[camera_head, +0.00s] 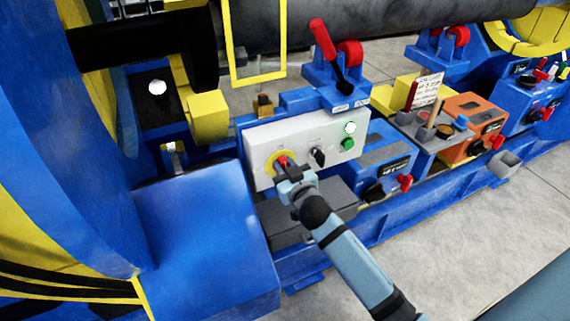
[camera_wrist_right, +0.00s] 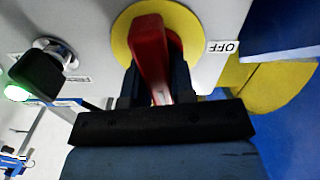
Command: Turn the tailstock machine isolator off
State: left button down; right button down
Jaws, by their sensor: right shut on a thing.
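The isolator is a red handle (camera_head: 283,159) on a round yellow plate (camera_head: 269,163), at the left of a light grey control panel (camera_head: 300,139). In the right wrist view the red handle (camera_wrist_right: 149,48) stands across the yellow plate (camera_wrist_right: 122,28), and an OFF label (camera_wrist_right: 224,47) is beside the plate. My right gripper (camera_head: 287,172) is shut on the red handle, with a dark finger on each side of it in the right wrist view (camera_wrist_right: 157,82). My left gripper is not in view.
A large blue box (camera_head: 200,235) stands left of my right arm. Blue and orange (camera_head: 475,120) machine units line the right. Grey floor (camera_head: 450,240) is open in front.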

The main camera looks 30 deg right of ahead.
jog(key=shift+r+n+p, duration=0.15)
jog(key=shift+n+p, duration=0.4)
jog(key=shift+n, duration=0.25)
jog(key=shift+a+n+p, duration=0.15)
jog(key=shift+n+p, duration=0.35)
jog(key=shift+n, duration=0.4)
jog(key=shift+a+f+n+p, duration=0.1)
jog(key=shift+n+p, duration=0.1)
jog(key=shift+n, duration=0.3)
jog(key=shift+f+n+p, duration=0.1)
jog(key=shift+n+p, duration=0.05)
jog(key=shift+n, duration=0.35)
jog(key=n, duration=0.2)
jog(key=shift+a+f+n+p, duration=0.1)
jog(key=shift+n+p, duration=0.2)
jog(key=shift+p, duration=0.1)
jog(key=n, duration=0.2)
jog(key=shift+a+f+n, duration=0.1)
jog(key=shift+f+n, duration=0.05)
jog(key=shift+n, duration=0.25)
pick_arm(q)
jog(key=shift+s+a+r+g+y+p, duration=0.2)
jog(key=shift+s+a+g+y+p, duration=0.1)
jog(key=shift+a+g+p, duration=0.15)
pick_arm(e)
jog(key=n, duration=0.5)
jog(key=shift+f, duration=0.3)
jog(key=shift+n, duration=0.4)
